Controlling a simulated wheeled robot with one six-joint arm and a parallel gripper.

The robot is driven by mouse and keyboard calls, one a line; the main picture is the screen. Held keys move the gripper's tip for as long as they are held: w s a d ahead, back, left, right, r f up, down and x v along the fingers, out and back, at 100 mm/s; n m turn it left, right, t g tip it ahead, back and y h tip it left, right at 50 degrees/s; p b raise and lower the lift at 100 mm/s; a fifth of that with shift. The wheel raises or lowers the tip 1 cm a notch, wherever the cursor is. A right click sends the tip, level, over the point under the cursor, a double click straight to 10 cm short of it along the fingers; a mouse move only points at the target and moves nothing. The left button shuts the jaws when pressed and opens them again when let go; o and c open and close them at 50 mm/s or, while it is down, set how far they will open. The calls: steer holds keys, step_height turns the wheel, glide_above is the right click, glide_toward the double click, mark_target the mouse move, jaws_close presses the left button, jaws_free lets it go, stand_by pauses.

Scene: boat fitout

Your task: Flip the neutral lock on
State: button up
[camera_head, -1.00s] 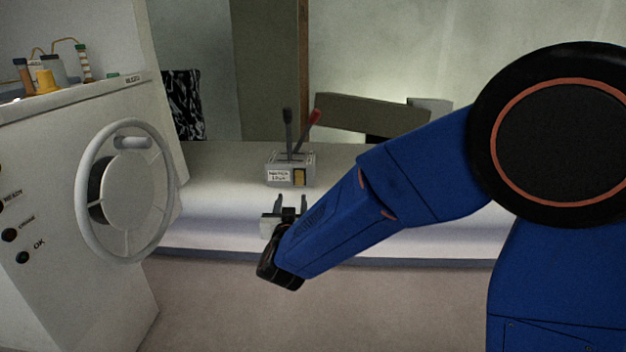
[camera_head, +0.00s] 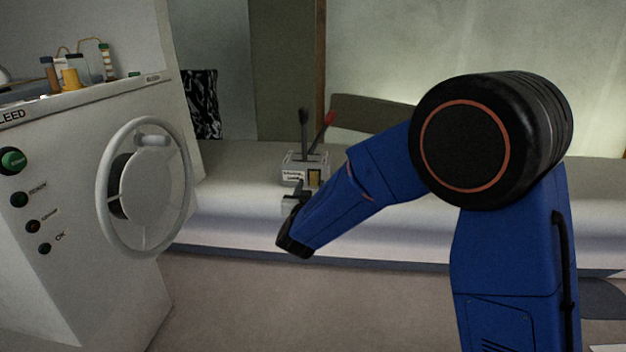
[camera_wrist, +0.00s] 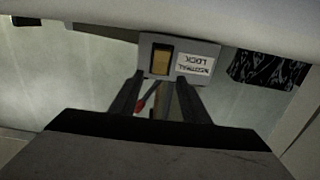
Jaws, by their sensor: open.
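The neutral lock is a yellow rocker switch (camera_head: 314,177) on the front face of a small grey control box (camera_head: 306,160), beside a white label. In the wrist view the yellow rocker (camera_wrist: 161,59) and the upside-down NEUTRAL LOCK label (camera_wrist: 196,67) show just beyond the fingertips. Two levers, one black (camera_head: 304,130) and one with a red knob (camera_head: 329,118), rise from the box top. My gripper (camera_head: 299,188) is open and empty, in front of and slightly below the box. In the wrist view my gripper (camera_wrist: 160,85) points at the box, its fingers apart. The rocker's on or off position cannot be told.
The box stands on a light bench (camera_head: 240,160). A white console with a handwheel (camera_head: 150,187) stands at the left, with bottles (camera_head: 70,77) on its top. A dark patterned panel (camera_head: 203,104) is behind the bench. Bench space right of my arm looks clear.

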mark_target(314, 175)
steer(key=shift+w+d, duration=0.1)
steer(key=shift+w, duration=2.85)
